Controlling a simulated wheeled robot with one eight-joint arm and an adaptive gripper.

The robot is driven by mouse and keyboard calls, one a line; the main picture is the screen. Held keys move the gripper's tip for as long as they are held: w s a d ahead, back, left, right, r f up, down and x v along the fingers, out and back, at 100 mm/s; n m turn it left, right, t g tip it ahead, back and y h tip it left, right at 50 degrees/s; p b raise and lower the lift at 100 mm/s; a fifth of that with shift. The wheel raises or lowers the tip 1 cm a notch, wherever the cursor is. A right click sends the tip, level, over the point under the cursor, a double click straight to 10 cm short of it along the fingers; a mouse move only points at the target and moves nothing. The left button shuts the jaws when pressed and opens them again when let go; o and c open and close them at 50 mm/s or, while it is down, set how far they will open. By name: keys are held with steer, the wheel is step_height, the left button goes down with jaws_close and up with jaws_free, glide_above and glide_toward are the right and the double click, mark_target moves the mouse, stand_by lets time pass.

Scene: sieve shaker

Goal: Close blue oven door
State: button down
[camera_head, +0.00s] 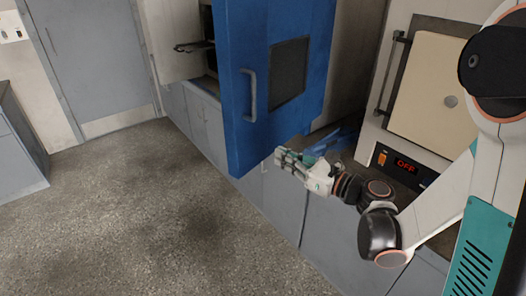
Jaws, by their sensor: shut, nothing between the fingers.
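The blue oven door (257,120) stands swung open over the edge of the counter, in the upper middle of the head view. It has a dark window (288,73) and a grey handle (250,95) on the side facing me. My gripper (279,158) is shut and empty, just below and right of the door's lower part. I cannot tell whether its fingertips touch the door.
A cream furnace (433,92) with a red "OFF" display stands to the right, near my arm. Grey cabinets (283,200) run under the counter. A blue object (335,139) lies behind my gripper. Speckled floor (150,220) is free at left, before a grey room door (92,58).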

mark_target(238, 137)
steer(key=b+x, duration=0.2)
steer(key=x, duration=1.1)
steer(key=shift+w+a+b, duration=0.2)
steer(key=shift+b, duration=0.15)
